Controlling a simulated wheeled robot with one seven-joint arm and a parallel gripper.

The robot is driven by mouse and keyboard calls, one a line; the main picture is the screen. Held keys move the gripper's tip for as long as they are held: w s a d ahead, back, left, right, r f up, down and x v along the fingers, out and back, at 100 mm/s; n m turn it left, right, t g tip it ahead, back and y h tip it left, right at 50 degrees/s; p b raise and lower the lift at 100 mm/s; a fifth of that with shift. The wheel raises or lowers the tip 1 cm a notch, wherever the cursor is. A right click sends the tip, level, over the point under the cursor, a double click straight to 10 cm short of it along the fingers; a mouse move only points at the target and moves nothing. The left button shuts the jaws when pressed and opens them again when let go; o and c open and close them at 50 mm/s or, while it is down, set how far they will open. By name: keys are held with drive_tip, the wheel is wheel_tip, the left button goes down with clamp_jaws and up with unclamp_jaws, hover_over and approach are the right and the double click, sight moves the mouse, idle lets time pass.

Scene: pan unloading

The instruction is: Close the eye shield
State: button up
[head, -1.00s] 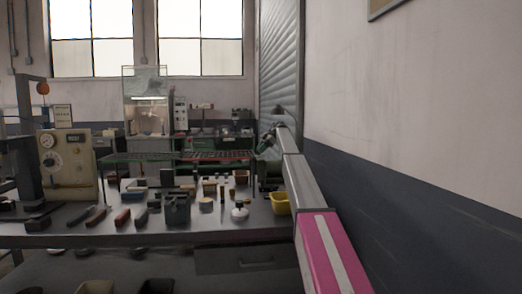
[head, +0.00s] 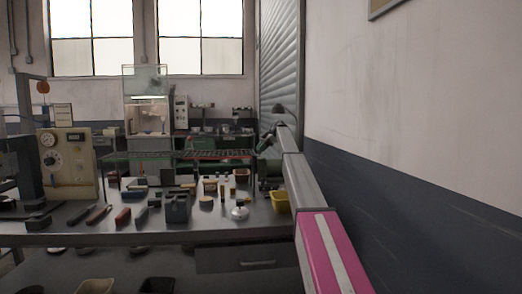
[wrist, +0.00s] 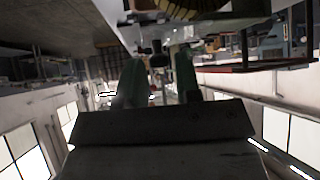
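My gripper (head: 266,140) is at the far end of my outstretched arm, above the back right of the workbench. It is small and dark there. In the wrist view the two green fingers of my gripper (wrist: 158,62) stand apart, with a gap between them. A small dark knob-like part (wrist: 158,60) shows in line with that gap; I cannot tell whether the fingers touch it. A dark green machine (head: 269,170) stands just below my gripper in the head view, partly hidden by my arm. I cannot make out the eye shield clearly in either view.
The workbench (head: 110,237) holds a yellow bin (head: 281,201), a round whitish pot (head: 240,211), a dark block-shaped holder (head: 177,208) and several hand tools. A gauge box (head: 67,162) stands at left. The wall (head: 410,190) runs close along my arm's right side.

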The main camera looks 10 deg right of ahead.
wheel_tip(320, 180, up, 4)
drive_tip(key=shift+f, duration=0.25)
drive_tip(key=s+a+r, duration=0.6)
drive_tip(key=a+r, duration=0.1)
drive_tip(key=a, duration=0.3)
drive_tip(key=shift+r, duration=0.2)
